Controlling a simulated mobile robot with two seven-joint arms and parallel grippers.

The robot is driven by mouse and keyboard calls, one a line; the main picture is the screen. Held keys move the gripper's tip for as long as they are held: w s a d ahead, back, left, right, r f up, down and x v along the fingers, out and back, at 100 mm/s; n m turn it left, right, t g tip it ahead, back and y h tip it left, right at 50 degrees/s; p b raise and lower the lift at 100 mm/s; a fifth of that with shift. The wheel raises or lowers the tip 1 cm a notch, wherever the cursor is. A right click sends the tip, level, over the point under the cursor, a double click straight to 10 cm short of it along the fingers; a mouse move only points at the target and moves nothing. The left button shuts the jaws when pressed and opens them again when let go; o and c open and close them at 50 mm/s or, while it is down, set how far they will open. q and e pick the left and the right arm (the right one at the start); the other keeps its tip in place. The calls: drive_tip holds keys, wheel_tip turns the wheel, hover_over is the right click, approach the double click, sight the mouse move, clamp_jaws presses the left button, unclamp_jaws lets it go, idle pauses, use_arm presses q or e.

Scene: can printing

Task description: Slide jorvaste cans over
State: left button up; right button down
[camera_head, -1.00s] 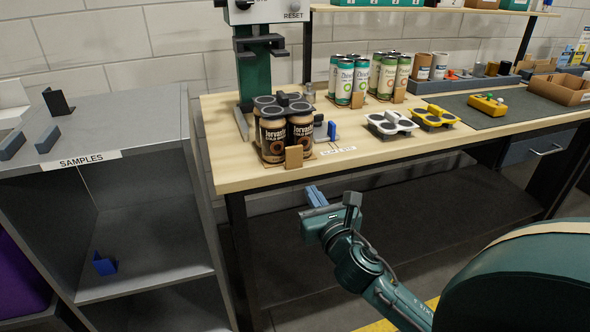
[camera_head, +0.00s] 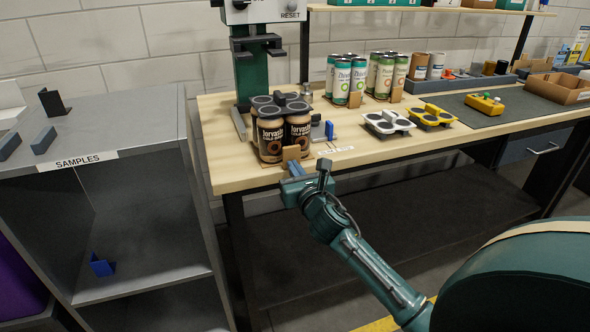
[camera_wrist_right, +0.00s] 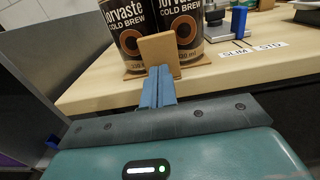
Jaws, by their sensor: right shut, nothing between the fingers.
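Several black and brown jorvaste cans (camera_head: 271,135) stand upright in a group on a thin brown tray at the left front of the wooden table. They also show in the right wrist view (camera_wrist_right: 125,35). A tan upright tab (camera_head: 291,153) stands at the front of the tray, and it shows large in the right wrist view (camera_wrist_right: 159,50). My right gripper (camera_head: 296,169) has its blue fingers together and empty, just in front of the tab. In the right wrist view its fingertips (camera_wrist_right: 159,74) overlap the tab's lower part; I cannot tell whether they touch. My left gripper is not in view.
A green press (camera_head: 250,75) stands behind the cans. Two groups of green and white cans (camera_head: 343,80) are farther back. White (camera_head: 386,123) and yellow (camera_head: 433,117) holders stand to the right. A grey shelf labelled SAMPLES (camera_head: 150,125) is at the left.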

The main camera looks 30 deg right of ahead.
sight(282, 132)
drive_tip(key=x, duration=0.7)
drive_tip(key=shift+s, duration=0.2)
